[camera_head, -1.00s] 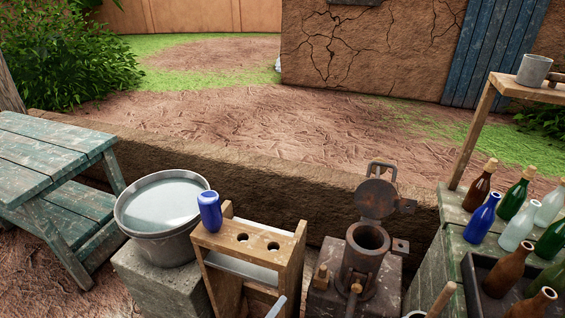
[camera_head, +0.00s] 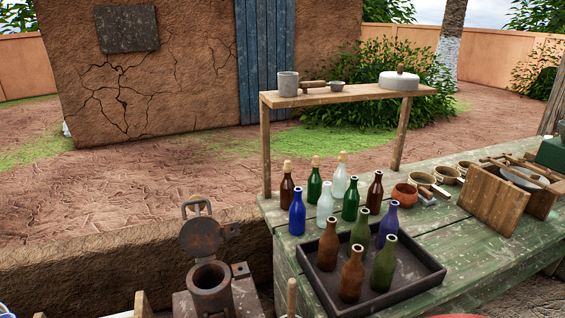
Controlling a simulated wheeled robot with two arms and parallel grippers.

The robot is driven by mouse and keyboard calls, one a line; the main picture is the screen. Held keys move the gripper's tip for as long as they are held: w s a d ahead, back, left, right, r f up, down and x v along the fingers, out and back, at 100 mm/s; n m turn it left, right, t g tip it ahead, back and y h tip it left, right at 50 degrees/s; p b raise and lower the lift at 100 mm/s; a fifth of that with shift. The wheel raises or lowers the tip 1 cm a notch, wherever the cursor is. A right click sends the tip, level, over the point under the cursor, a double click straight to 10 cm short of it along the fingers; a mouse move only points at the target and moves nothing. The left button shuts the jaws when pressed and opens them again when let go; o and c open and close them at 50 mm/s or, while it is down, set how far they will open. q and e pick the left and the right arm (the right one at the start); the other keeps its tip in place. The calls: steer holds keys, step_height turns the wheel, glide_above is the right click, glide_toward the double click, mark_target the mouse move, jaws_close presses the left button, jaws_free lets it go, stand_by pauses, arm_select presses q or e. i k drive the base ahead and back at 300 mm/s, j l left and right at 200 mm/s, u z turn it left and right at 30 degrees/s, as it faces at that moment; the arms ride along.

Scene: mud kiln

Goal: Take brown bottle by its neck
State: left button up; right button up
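Several brown bottles stand upright. Two lighter brown ones, a rear brown bottle (camera_head: 328,248) and a front brown bottle (camera_head: 351,277), stand in the dark tray (camera_head: 425,275) on the green table. A dark brown corked bottle (camera_head: 287,192) and a dark brown open bottle (camera_head: 375,192) stand behind the tray. I cannot tell which one the task means. Neither of my grippers is in view.
The tray also holds green bottles (camera_head: 384,266) and a blue bottle (camera_head: 388,226). Behind it stand another blue bottle (camera_head: 297,215) and green and clear ones. A wooden shelf (camera_head: 350,95) rises behind them. A wooden crate (camera_head: 490,200) stands right.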

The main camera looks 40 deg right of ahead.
mark_target(352, 274)
steer(key=z, duration=0.4)
steer(key=l+z, duration=0.1)
steer(key=z, duration=0.35)
steer(key=i+z, duration=0.1)
steer(key=z, duration=0.7)
steer(key=i+l, duration=0.05)
